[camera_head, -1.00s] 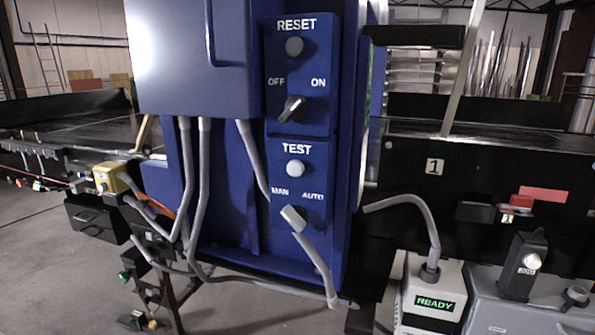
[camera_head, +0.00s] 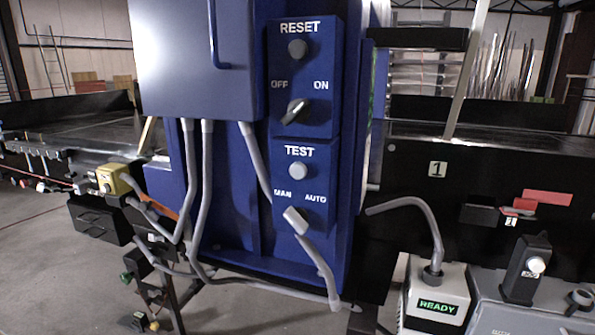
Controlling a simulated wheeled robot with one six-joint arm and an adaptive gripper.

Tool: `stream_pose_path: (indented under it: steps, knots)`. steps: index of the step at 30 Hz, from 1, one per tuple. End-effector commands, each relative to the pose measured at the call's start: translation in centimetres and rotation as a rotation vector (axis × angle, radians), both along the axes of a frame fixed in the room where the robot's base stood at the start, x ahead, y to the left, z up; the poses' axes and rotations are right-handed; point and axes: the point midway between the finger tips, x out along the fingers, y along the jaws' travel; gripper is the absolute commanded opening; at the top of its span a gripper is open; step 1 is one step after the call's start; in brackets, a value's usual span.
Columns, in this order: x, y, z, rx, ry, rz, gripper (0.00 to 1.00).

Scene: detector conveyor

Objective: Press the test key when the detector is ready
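The blue detector cabinet (camera_head: 230,190) stands in the middle of the head view. Its control panel carries a round pale test key (camera_head: 298,171) under the word TEST. A grey reset button (camera_head: 297,49) sits above, under RESET. An OFF/ON switch (camera_head: 293,111) is between them, its lever tilted to the upper right. A MAN/AUTO switch (camera_head: 297,218) is below the test key. A small green display (camera_head: 437,307) on a white box at the lower right reads READY. My gripper is not in view.
Grey cables (camera_head: 205,200) hang down the cabinet front. A black conveyor side (camera_head: 480,170) with a label 1 runs to the right. A yellow box (camera_head: 113,178) is at the left. Grey floor (camera_head: 60,270) lies open at the lower left.

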Motion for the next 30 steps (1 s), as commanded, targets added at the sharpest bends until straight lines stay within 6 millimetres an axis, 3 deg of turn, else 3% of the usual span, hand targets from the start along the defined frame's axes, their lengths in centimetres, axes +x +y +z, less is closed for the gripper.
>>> stream_pose_path:
  steps: [30]
  knots:
    - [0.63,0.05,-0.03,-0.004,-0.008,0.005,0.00]
